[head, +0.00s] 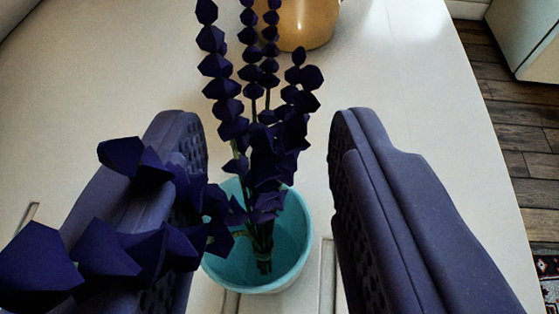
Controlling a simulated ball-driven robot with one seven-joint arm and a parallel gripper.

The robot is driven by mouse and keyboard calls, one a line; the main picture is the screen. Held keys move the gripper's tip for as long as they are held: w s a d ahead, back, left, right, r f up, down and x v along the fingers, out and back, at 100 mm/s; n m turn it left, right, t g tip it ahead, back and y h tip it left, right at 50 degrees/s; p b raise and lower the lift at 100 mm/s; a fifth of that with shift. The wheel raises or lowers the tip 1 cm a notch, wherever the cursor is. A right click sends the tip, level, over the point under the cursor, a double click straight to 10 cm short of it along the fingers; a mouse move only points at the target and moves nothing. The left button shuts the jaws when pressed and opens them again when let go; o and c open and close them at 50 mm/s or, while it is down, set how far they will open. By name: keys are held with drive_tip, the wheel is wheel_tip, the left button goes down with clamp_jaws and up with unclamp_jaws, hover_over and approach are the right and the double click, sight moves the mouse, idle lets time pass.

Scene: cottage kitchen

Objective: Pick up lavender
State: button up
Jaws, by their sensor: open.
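The lavender (268,150) is a bunch of dark purple flower stalks with thin green stems. It stands in a turquoise bowl-like pot (292,245) on a pale surface. My gripper (268,135) is open, with one dark finger on each side of the bunch. Some stalks lean left and cross in front of the left finger. The upright stalks are between the fingers, nearer the left one, and a gap shows between them and the right finger. Whether the left finger touches any stalk, I cannot tell.
The pot stands on a pale countertop (420,90). A yellowish-tan rounded vessel (308,22) stands behind the lavender. The counter's right edge drops to a dark wooden floor (515,130). A pale cabinet (530,40) is at the upper right, and a patterned rug corner (548,280) is at the lower right.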

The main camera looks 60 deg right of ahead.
sight(252, 129)
drive_tip(key=b+x, duration=0.3)
drive_tip(key=x, duration=0.2)
drive_tip(key=shift+w+d, duration=0.1)
drive_tip(key=shift+w, duration=0.25)
drive_tip(key=shift+r, duration=0.1)
clamp_jaws()
